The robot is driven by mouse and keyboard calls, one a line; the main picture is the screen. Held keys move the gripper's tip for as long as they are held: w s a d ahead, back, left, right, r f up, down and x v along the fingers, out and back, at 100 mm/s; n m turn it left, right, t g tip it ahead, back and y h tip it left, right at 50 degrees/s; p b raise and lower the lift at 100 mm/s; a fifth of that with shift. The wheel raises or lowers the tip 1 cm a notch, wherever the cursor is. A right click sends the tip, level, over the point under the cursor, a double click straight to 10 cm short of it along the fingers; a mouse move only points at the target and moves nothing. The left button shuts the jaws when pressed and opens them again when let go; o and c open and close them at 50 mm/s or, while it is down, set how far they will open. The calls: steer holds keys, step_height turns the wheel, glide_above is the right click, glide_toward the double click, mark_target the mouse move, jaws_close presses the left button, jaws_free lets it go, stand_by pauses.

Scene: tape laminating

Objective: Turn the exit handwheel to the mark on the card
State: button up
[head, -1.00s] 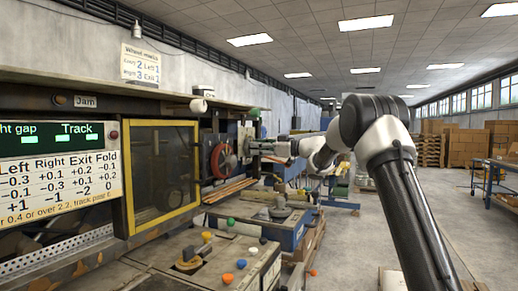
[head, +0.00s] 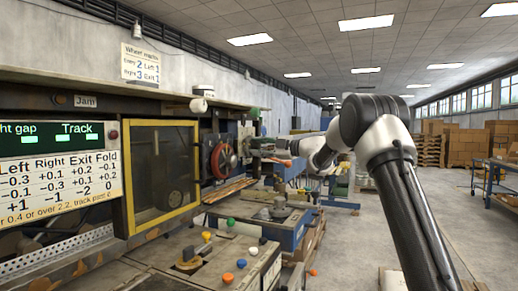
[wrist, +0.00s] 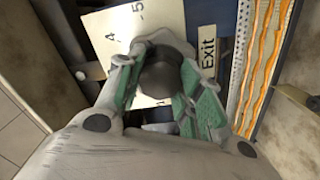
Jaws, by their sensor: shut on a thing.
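In the wrist view my gripper (wrist: 162,82) is shut on a dark, round-ended knob of the exit handwheel (wrist: 165,74), with its green-padded fingers on either side. A pale dial plate (wrist: 112,42) with the figures 4 and 5 lies behind. An "Exit" label (wrist: 207,48) is to the right of the knob. The rest of the wheel and any pointer are hidden by my fingers. In the head view my gripper (head: 268,148) is right of a red wheel (head: 222,160). The wheel marks card (head: 140,65) hangs on the wall; its Exit line seems to read 1.
A panel with a Track display and number table (head: 58,165) stands at left, beside a yellow-framed window (head: 162,175). A bench with coloured knobs (head: 215,265) is in front. Orange strips (wrist: 262,60) run right of the label.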

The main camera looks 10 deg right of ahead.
steer(key=shift+n, duration=0.9)
steer(key=o, duration=1)
steer(key=shift+o, duration=0.2)
steer(key=v, duration=1.2)
